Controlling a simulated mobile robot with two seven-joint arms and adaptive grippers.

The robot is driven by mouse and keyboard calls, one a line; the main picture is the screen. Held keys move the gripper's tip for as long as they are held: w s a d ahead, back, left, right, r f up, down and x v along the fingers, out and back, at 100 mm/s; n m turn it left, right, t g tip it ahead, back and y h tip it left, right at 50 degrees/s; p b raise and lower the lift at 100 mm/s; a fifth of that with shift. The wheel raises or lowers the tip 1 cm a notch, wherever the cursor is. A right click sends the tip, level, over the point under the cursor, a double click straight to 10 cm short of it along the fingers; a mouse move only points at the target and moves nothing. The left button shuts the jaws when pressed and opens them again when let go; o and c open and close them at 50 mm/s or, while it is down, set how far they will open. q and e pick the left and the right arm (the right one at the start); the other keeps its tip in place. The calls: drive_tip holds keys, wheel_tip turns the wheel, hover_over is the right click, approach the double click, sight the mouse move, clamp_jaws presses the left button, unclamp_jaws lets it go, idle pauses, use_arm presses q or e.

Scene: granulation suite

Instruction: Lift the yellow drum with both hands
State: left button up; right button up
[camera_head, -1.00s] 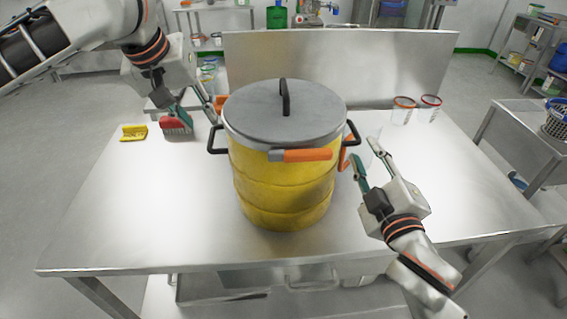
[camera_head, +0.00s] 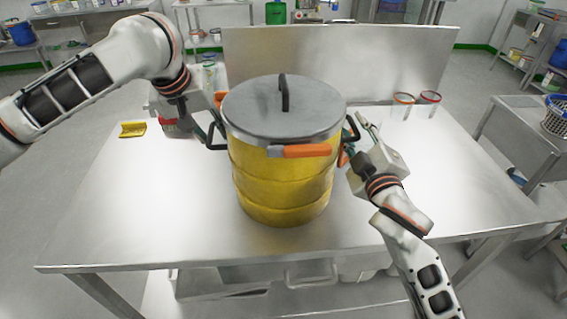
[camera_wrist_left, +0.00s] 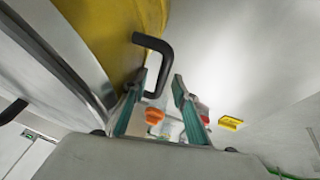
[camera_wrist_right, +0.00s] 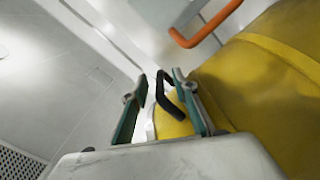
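The yellow drum (camera_head: 280,185) stands upright on the steel table, with a grey lid (camera_head: 300,105) and a black lid handle on top. Its black left side handle (camera_head: 211,144) and right side handle (camera_head: 353,130) stick out at the sides. My left gripper (camera_head: 212,122) is at the left handle. In the left wrist view the black handle (camera_wrist_left: 163,62) reaches between the open fingers (camera_wrist_left: 160,85). My right gripper (camera_head: 356,138) is at the right handle. In the right wrist view that handle (camera_wrist_right: 166,92) lies between the open fingers (camera_wrist_right: 158,85). Neither gripper visibly clamps.
An orange latch (camera_head: 305,151) is on the drum's front rim. A yellow item (camera_head: 132,129) and a red brush-like item (camera_head: 168,124) lie at the table's left. Two clear jars (camera_head: 402,106) stand at the back right. The table front (camera_head: 150,225) is clear.

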use_arm(q)
clamp_jaws()
use_arm(e)
clamp_jaws()
